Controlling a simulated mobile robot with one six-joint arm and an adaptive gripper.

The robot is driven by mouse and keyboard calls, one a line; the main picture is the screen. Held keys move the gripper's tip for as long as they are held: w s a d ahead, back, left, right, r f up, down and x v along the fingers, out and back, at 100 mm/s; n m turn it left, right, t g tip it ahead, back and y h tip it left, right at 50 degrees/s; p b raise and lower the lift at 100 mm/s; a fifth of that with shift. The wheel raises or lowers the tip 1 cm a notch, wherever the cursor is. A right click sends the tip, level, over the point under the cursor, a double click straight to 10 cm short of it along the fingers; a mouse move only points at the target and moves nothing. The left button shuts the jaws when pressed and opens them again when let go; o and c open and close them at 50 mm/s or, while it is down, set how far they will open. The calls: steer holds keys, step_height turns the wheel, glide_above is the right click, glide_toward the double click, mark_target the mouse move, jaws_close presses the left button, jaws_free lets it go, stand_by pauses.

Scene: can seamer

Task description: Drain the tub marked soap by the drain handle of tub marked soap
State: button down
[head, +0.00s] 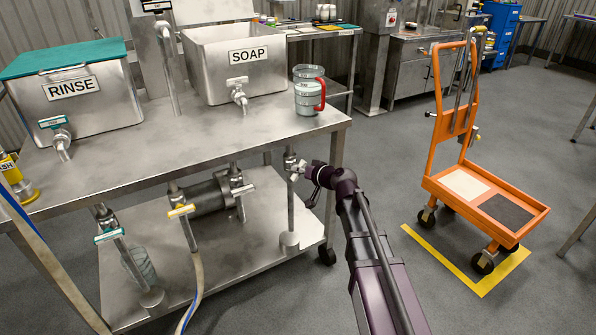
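The steel tub marked SOAP (200,75) stands open on the steel table. Its front tap (241,100) carries a white handle (237,81) lying roughly level across the top. Below the table edge on the right is a valve with a pale handle (291,158) on a vertical pipe (290,200). My gripper (303,170) is at that valve, low and to the right of the soap tub's tap. It is small and partly lost against the valve, so I cannot tell whether it touches the handle or how far its fingers are open.
The RINSE tub (105,105) has a teal lid and teal-handled tap. A jug with a red handle (308,90) stands right of SOAP. Under the table are valves with white (243,190), yellow (181,211) and teal (108,236) handles. An orange cart (480,200) stands right; floor between is clear.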

steer(key=shift+f+m+b, duration=0.1)
steer(key=shift+m+b, duration=0.25)
steer(key=shift+m, duration=0.05)
steer(key=shift+m+y, duration=0.3)
steer(key=shift+y, duration=0.1)
steer(key=c, duration=0.7)
jaws_free()
